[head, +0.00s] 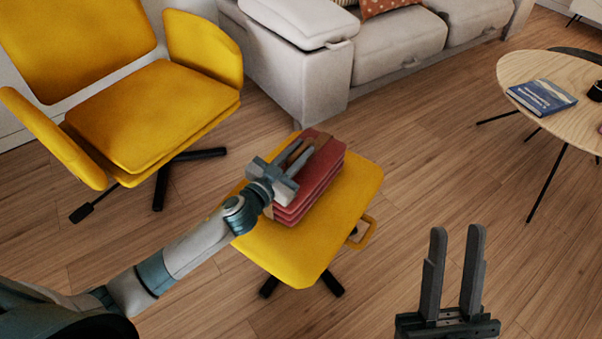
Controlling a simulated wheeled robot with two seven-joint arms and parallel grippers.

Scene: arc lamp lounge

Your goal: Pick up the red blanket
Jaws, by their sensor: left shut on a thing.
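The red blanket (321,180) is a folded, layered stack on the yellow footstool (300,248). A brownish strip shows on its top. My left gripper (303,151) reaches over the blanket from the left and is shut on its upper part. The gripper hides some of the blanket's top and left side. The blanket appears to rest on the footstool; I cannot see any gap beneath it. My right gripper (456,232) is at the lower right, pointing up in the picture, empty, with a gap between its fingers.
A yellow armchair (140,110) stands at the left, behind my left arm. A pale sofa (395,45) is at the back. A round wooden table (530,66) with a blue book (542,97) is at the right. The wooden floor between footstool and table is clear.

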